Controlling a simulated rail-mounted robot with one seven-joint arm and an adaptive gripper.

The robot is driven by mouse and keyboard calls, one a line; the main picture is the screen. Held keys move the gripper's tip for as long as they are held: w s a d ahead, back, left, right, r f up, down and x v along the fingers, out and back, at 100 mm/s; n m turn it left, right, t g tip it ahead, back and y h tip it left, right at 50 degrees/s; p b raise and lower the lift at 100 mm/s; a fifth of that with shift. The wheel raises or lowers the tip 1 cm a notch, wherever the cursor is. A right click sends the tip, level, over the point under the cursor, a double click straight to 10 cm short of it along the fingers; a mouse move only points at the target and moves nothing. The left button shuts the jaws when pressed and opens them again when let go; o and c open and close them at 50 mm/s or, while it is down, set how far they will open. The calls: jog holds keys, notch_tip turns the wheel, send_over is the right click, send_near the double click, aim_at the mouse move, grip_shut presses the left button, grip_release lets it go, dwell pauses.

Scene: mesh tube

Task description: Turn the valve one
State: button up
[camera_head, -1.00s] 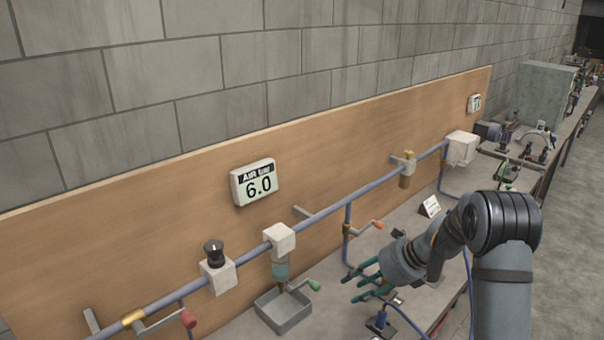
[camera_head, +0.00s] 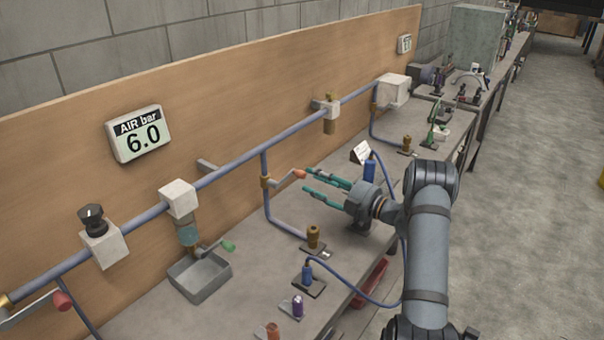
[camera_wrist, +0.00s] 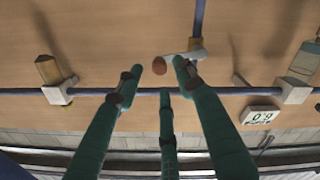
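A lever valve with an orange-red knob (camera_head: 299,174) sits on the vertical blue pipe under the main air line. Its metal arm slants up to the right from a brass body (camera_head: 265,182). My gripper (camera_head: 308,182) has teal fingers, spread open and empty, just right of this knob. In the wrist view the knob (camera_wrist: 159,65) shows between the tips of the spread fingers (camera_wrist: 160,75), with the pale lever arm beside it. I cannot tell whether they touch. Another lever with a red knob (camera_head: 62,301) is at the lower left. No valve number is readable.
A green-handled drain valve (camera_head: 228,246) hangs above a grey tray (camera_head: 200,277). A black regulator knob (camera_head: 93,217) and a gauge reading 6.0 (camera_head: 140,134) are at left. Brass and blue fittings (camera_head: 313,239) stand on the bench below my gripper. Open floor lies to the right.

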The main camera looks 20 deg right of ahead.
aim_at(305, 176)
jog(key=p+x, duration=0.1)
jog(key=x, duration=0.4)
jog(key=c, duration=0.4)
grip_shut()
dwell(0.5)
